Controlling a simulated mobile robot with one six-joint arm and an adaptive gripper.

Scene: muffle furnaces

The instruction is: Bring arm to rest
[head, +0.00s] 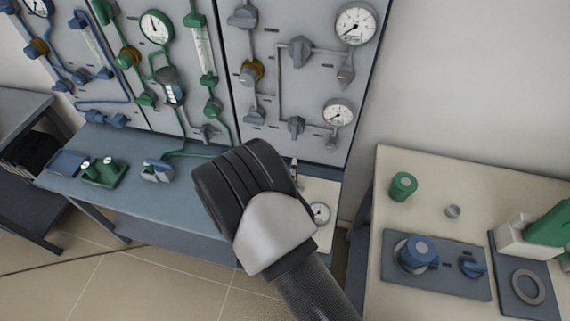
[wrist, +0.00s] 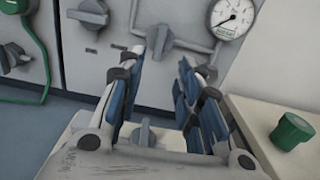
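In the wrist view my gripper (wrist: 172,75) is open. Its two blue-padded fingers stand apart with nothing between them. Beyond the fingers is the grey panel, with a grey valve handle (wrist: 158,42) and a white round gauge (wrist: 232,17).
A blue bench (head: 186,204) stands below the wall panel (head: 284,85) of pipes, valves and gauges. At right, a cream table (head: 470,170) bears a green cylinder (head: 403,186), a small grey piece (head: 452,211) and a plate with blue knobs (head: 440,283). Tiled floor shows at lower left.

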